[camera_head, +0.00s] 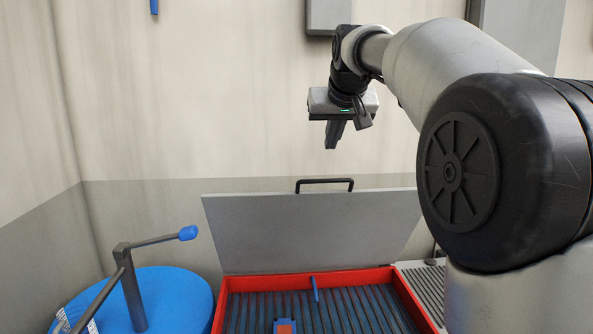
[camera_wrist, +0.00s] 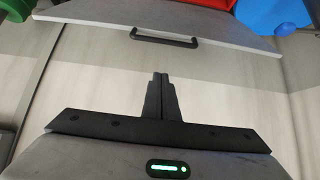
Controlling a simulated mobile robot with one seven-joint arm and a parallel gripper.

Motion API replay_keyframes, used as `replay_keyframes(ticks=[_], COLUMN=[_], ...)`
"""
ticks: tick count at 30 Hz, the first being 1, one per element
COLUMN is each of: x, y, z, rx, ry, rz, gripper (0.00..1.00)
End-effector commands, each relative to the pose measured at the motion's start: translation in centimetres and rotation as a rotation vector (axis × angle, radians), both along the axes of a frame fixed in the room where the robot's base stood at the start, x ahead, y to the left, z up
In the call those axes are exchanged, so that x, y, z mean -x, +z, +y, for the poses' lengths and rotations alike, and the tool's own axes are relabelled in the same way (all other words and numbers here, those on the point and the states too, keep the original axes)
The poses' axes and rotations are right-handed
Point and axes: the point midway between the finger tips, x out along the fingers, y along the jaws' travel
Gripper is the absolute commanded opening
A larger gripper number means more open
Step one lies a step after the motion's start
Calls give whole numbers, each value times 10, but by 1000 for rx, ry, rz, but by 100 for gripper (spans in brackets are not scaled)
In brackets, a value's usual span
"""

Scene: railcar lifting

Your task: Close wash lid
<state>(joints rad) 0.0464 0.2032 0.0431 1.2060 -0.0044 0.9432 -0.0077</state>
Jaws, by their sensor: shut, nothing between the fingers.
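The wash lid (camera_head: 310,228) is a flat grey panel standing open and nearly upright at the back of a red wash basin (camera_head: 222,308). A black handle (camera_head: 324,181) sits on the lid's top edge. In the wrist view the lid (camera_wrist: 120,50) and its handle (camera_wrist: 165,38) lie beyond my fingertips. My gripper (camera_head: 331,146) is shut and empty, pointing down above the handle and apart from it. It also shows in the wrist view (camera_wrist: 160,76), with its fingers together.
The basin has a dark ribbed floor with a blue and orange item (camera_head: 285,326) and a thin blue stick (camera_head: 315,289). A blue drum (camera_head: 175,292) with a grey lever (camera_head: 130,280) stands to the left. A ribbed grey surface (camera_head: 424,285) lies right of the basin. A wall is behind.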

Motion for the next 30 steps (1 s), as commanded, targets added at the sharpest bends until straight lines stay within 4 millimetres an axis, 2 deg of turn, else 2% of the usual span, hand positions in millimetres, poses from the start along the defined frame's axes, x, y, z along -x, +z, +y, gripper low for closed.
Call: replay_keyframes(ticks=[5,20,24,30], x=[-18,-83,-64,-49], y=[-4,-69,-76,-84], z=[-1,-1,-1,-1], rx=[-1,-2,-1,-1], ry=[-1,-1,0,0], rz=[-9,-7,-10,-10], gripper=[0,0,0,0])
